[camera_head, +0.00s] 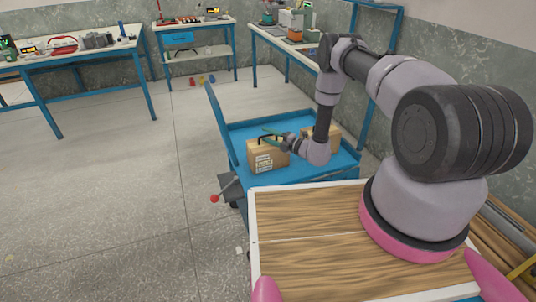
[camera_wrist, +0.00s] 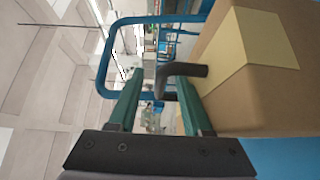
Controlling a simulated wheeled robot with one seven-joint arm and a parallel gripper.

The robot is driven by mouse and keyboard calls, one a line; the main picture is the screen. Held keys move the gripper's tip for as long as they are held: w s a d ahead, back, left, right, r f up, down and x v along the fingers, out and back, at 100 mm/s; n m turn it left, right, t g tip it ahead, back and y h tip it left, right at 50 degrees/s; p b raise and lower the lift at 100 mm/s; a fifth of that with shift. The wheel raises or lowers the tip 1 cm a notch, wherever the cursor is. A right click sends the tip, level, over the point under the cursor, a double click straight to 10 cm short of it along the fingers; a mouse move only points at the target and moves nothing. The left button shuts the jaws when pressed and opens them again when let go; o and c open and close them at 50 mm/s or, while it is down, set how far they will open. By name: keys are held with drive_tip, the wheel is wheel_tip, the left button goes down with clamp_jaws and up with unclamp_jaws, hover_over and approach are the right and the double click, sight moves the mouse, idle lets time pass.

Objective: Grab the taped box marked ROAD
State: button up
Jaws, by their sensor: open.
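A brown cardboard box (camera_head: 266,158) with pale print on its front stands on the blue cart; the print is too small to read. A second box (camera_head: 333,138) stands to its right, partly hidden by my arm. My gripper (camera_head: 275,137) is open at the top of the left box. In the wrist view, a box (camera_wrist: 222,65) with a pale tape strip (camera_wrist: 255,45) fills the right side. A dark bent handle (camera_wrist: 185,70) on it reaches between the open green fingers (camera_wrist: 160,95). I cannot tell whether a finger touches it.
The blue cart (camera_head: 318,171) has a raised handle frame (camera_head: 221,130) at its left end. A red-knobbed lever (camera_head: 214,198) sticks out beside it. Workbenches with tools line the back, one bench (camera_head: 68,56) at left. Open floor (camera_head: 110,200) lies left of the cart.

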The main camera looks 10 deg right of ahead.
clamp_jaws()
drive_tip(key=shift+r, duration=0.1)
idle(1.2)
